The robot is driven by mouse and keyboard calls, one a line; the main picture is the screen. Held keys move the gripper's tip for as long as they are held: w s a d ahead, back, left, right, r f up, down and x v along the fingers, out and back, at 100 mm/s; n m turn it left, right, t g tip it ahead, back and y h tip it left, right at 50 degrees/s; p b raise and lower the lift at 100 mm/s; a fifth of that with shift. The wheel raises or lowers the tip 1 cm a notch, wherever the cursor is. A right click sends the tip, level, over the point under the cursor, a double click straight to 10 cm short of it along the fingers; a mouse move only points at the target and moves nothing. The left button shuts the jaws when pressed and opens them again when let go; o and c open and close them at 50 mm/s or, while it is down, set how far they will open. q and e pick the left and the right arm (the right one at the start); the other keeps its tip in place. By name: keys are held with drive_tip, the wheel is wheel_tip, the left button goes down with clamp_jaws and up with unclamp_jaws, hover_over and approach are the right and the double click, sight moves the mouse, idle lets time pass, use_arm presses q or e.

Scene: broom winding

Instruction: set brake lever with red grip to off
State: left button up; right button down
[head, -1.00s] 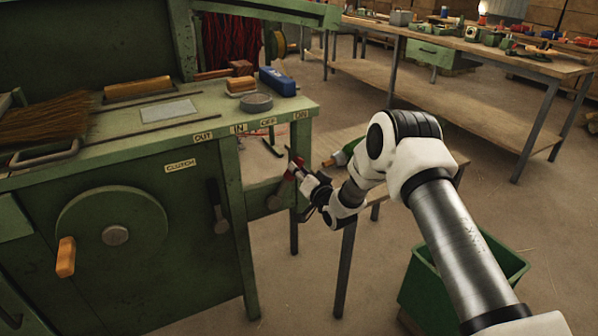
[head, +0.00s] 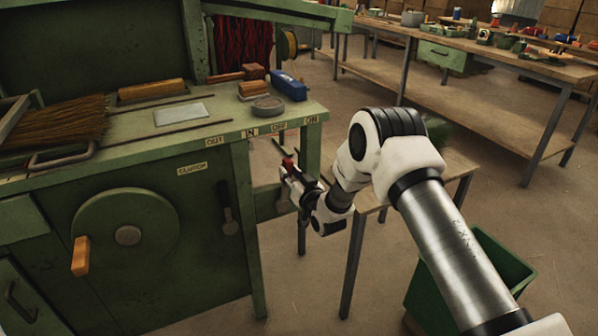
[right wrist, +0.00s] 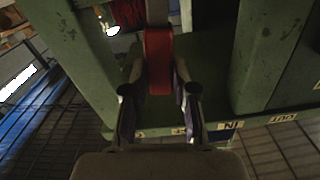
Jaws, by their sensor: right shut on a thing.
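The brake lever's red grip (head: 288,163) shows below the front edge of the green machine, under the OFF label (head: 278,127) and left of the ON label (head: 311,120). In the right wrist view the red grip (right wrist: 158,62) stands between the two fingers, which close on it from both sides. My right gripper (head: 287,171) is shut on this grip; the gripper covers part of the lever in the head view. My left gripper is not in view.
A second dark lever (head: 228,208) hangs on the machine front below the OUT and IN labels. A crank wheel (head: 125,238) is further left. A small wooden table (head: 455,165) and a green bin (head: 490,262) stand right of the machine, near my right arm.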

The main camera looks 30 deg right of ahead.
drive_tip(key=shift+a+r+n, duration=0.1)
drive_tip(key=shift+a+n, duration=0.8)
drive_tip(key=shift+a, duration=0.1)
drive_tip(key=c, duration=0.9)
unclamp_jaws()
drive_tip(key=shift+a, duration=0.1)
drive_tip(key=s, duration=1.2)
